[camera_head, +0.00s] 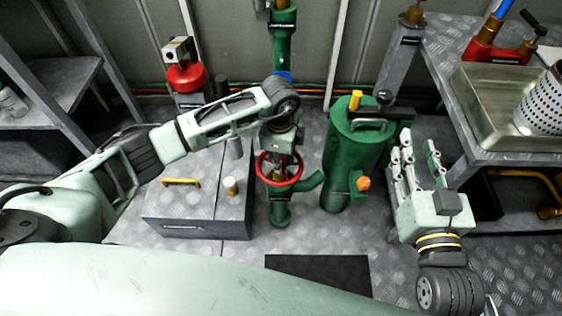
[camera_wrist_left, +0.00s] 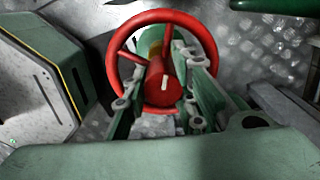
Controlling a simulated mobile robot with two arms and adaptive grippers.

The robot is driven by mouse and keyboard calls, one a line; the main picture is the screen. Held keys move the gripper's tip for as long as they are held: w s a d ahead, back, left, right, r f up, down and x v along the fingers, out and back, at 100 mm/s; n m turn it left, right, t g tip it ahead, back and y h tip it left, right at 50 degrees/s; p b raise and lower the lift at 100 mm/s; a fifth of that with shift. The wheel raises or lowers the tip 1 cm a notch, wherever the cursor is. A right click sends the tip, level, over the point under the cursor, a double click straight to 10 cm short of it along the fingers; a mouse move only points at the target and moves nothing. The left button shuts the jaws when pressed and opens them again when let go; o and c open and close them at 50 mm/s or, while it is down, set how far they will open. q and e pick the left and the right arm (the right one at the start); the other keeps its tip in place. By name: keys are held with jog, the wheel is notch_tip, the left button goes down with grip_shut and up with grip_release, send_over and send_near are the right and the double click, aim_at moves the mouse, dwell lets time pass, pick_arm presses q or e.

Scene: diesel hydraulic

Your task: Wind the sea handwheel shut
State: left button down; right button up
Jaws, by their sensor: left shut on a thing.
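The red handwheel (camera_head: 279,169) sits on the green sea valve pipe (camera_head: 280,212) at the middle of the head view. In the left wrist view the handwheel (camera_wrist_left: 205,48) fills the upper middle, with its red hub (camera_wrist_left: 160,87) and a white mark on it. My left gripper (camera_wrist_left: 162,98) is shut on the handwheel hub, one finger on each side. In the head view my left gripper (camera_head: 280,160) is over the wheel, and the arm hides part of it. My right gripper (camera_head: 420,160) is open and empty, to the right of the green cylinder.
The green cylinder (camera_head: 350,150) with an orange knob stands just right of the valve. A grey box (camera_head: 195,205) with a yellow handle is to the left. A bench with a metal tray (camera_head: 480,105) and perforated basket (camera_head: 541,105) is at right. A black mat (camera_head: 320,272) lies in front.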

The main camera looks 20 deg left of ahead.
pick_arm(q)
jog(key=m, duration=0.6)
jog(key=shift+w+a+f+m, duration=0.15)
jog(key=shift+w+a+m, duration=0.05)
jog(key=shift+a+m, duration=0.1)
jog(key=m, duration=0.7)
jog(key=shift+d, duration=0.1)
jog(key=c, duration=1.5)
grip_release()
jog(key=shift+d+f, duration=0.15)
jog(key=shift+c, duration=0.2)
